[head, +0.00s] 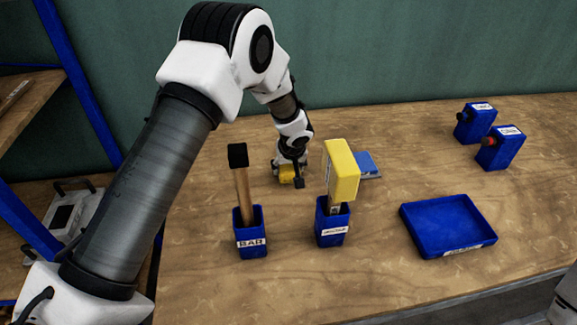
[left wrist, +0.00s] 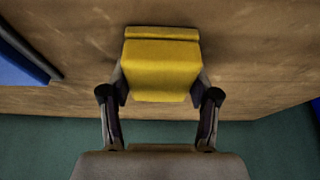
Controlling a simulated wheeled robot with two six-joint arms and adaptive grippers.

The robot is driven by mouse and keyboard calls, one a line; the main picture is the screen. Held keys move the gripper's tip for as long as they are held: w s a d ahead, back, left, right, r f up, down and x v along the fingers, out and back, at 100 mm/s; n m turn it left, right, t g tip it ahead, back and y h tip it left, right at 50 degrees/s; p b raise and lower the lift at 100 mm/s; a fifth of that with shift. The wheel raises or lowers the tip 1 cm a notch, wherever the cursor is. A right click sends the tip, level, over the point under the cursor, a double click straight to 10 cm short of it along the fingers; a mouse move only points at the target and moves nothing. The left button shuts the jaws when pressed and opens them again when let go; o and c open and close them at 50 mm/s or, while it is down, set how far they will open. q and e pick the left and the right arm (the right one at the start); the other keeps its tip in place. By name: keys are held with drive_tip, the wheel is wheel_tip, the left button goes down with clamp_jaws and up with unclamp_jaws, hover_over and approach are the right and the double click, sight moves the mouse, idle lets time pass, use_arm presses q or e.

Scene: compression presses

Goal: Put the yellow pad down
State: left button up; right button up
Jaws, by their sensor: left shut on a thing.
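The yellow pad (head: 286,173) is in my left gripper (head: 290,170), at the back middle of the table, low over or on the wood. In the left wrist view the yellow pad (left wrist: 160,72) sits between the two fingers of the left gripper (left wrist: 160,92), which are shut on its sides. I cannot tell whether its underside touches the table. The gripper hides part of it in the head view. My right gripper is not in view.
A blue flat piece (head: 368,164) lies right of the pad. In front stand blue holders with a black-headed tool (head: 239,157) and a yellow-headed tool (head: 341,170). A blue tray (head: 448,224) and two blue boxes (head: 500,148) are at right. Between them, wood is bare.

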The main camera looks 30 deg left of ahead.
use_arm(q)
drive_tip(key=shift+f+b, duration=0.2)
drive_tip(key=shift+b, duration=0.1)
drive_tip(key=o, duration=1.6)
drive_tip(key=shift+c, duration=0.2)
drive_tip(key=shift+r, duration=0.15)
drive_tip(key=shift+r+p, duration=0.3)
drive_tip(key=shift+p, duration=0.35)
drive_tip(key=b+v, duration=0.1)
drive_tip(key=v, duration=1)
drive_tip(key=shift+s+r, duration=0.2)
drive_tip(key=shift+r, duration=0.05)
drive_tip(key=shift+d+r, duration=0.1)
drive_tip(key=shift+r, duration=0.05)
